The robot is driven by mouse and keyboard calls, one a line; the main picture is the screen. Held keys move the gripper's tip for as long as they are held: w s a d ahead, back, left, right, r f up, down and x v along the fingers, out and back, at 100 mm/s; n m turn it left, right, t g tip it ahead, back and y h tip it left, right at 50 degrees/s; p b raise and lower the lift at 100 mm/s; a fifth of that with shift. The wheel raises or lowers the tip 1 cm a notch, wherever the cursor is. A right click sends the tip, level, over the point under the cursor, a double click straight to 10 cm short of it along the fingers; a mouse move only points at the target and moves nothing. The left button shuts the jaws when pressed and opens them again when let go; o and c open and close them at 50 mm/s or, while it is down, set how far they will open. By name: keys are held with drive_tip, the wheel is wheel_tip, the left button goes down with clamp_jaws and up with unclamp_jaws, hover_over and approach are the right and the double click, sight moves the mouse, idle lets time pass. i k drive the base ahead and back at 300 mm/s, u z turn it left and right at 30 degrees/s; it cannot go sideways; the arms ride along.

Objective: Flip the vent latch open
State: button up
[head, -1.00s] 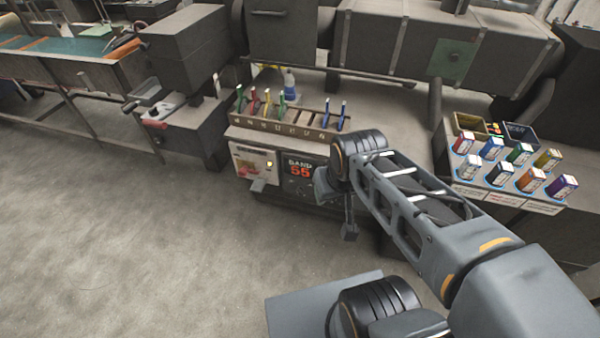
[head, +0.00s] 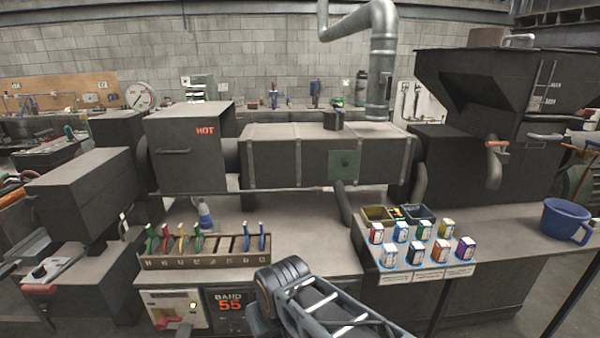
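A long dark barrel housing (head: 290,152) with metal bands runs across the middle of the head view. A small dark box (head: 333,121) with a green part on top stands on the housing, left of the pipe; it may be the vent. A green square plate (head: 345,164) with a dark centre is on the housing's front. I cannot tell which part is the vent latch, nor its position. My arm shows at the bottom, in front of the bench; my gripper is out of view.
A rack (head: 205,261) of coloured-handled tools and a bottle (head: 205,215) stand on the bench. Small coloured containers (head: 401,233) sit at the right, beside a blue jug (head: 566,220). A silver pipe (head: 381,70) rises behind the housing. A box marked HOT (head: 186,150) is at left.

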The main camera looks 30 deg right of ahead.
sight(339, 111)
drive_tip(key=z, duration=0.95)
drive_tip(key=i, duration=0.6)
drive_tip(key=u, duration=0.55)
